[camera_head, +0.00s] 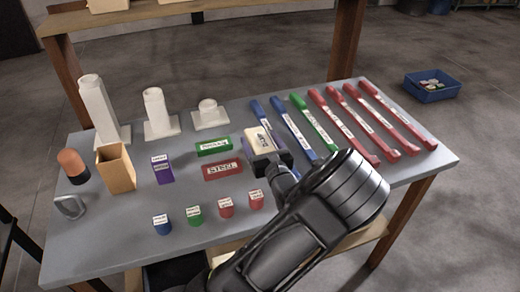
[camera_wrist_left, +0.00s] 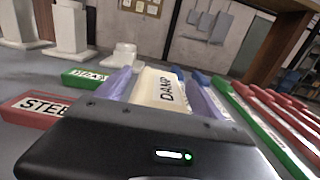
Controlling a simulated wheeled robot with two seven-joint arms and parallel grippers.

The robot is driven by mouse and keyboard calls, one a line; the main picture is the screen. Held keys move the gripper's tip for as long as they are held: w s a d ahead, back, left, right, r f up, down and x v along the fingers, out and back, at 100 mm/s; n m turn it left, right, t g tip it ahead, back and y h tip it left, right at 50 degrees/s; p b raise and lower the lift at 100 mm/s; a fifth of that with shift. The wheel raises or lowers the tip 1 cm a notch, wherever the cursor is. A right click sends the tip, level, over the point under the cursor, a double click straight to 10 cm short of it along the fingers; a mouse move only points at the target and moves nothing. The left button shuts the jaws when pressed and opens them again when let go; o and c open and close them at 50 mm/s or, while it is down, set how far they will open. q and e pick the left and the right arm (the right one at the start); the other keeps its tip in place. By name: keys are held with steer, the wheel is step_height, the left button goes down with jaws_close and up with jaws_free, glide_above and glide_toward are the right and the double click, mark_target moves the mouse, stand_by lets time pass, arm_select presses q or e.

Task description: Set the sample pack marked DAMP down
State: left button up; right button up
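The cream sample pack marked DAMP (camera_wrist_left: 165,88) sits between the two purplish fingers of my left gripper (camera_wrist_left: 160,95) in the left wrist view, its label readable. In the head view the pack (camera_head: 260,139) is near the middle of the grey table, with my left gripper (camera_head: 266,146) shut on it. My left arm comes in from the bottom and hides part of the table's front. The pack's underside is hidden, so I cannot tell whether it touches the table. My right gripper is not in view.
A green block (camera_head: 213,147) and red STEEL block (camera_head: 222,170) lie just left of the pack. Blue, green and red bars (camera_head: 345,122) lie to its right. White stands (camera_head: 158,115), an open tan box (camera_head: 116,168) and small coloured blocks (camera_head: 195,214) occupy the left side.

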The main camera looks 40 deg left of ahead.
arm_select(q)
jaws_close()
stand_by(0.7)
